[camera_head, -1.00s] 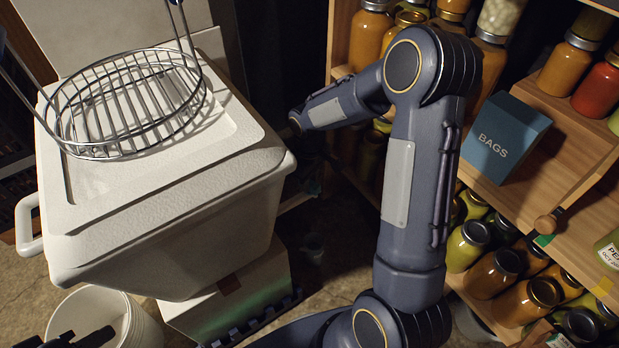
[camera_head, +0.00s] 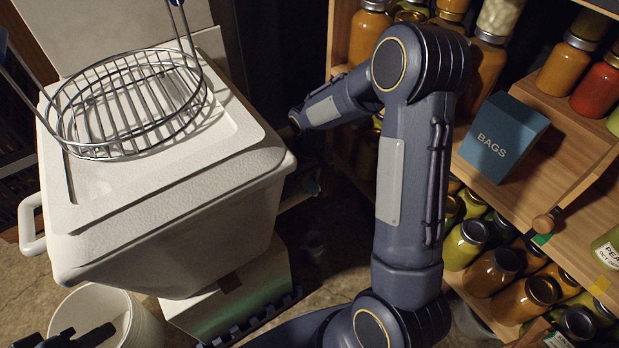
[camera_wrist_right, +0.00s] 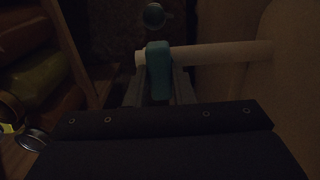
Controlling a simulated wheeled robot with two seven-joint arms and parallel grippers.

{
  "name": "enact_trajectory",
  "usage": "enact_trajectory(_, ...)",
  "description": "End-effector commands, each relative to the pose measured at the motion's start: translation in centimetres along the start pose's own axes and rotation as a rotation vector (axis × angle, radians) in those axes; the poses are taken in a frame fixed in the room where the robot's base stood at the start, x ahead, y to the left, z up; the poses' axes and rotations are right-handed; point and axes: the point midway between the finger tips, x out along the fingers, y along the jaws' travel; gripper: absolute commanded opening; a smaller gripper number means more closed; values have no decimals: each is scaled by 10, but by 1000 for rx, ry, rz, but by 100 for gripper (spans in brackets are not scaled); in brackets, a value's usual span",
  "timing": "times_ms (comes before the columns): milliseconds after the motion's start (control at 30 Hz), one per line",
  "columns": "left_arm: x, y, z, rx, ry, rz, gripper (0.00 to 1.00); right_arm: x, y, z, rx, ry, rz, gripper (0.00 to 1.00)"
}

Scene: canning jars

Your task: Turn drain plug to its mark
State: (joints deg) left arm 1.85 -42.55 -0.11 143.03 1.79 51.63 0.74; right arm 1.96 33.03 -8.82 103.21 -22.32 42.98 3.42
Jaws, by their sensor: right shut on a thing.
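In the right wrist view my right gripper (camera_wrist_right: 159,92) is shut on a teal plug-like piece (camera_wrist_right: 158,68), with one finger on each side of it. The piece sits at a pale horizontal pipe (camera_wrist_right: 222,53) beside a pale wall. A round teal part (camera_wrist_right: 154,15) shows just beyond it. The view is dark, and I cannot make out a mark. In the head view the white cooler (camera_head: 190,225) stands at the left, and my right fingers are hidden. A dark part of my left gripper (camera_head: 75,337) shows at the bottom left edge; its fingertips are unclear.
A wire basket (camera_head: 130,105) rests on the cooler lid. A white bucket (camera_head: 140,320) stands below it. Wooden shelves (camera_head: 565,140) with several jars and a blue BAGS box (camera_head: 505,137) fill the right side. Floor shows between cooler and shelves.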

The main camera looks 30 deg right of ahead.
Motion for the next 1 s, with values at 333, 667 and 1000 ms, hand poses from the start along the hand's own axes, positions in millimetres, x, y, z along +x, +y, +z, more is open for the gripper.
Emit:
enact_trajectory(333,0,0,0,0,0,0,36,0,0,0,2,1,0,44)
enact_trajectory(667,-4,2,-2,0,0,0,36,-10,0,0,0,1,0,44)
enact_trajectory(1000,-21,9,-10,0,0,0,36,-66,0,0,2,2,0,44)
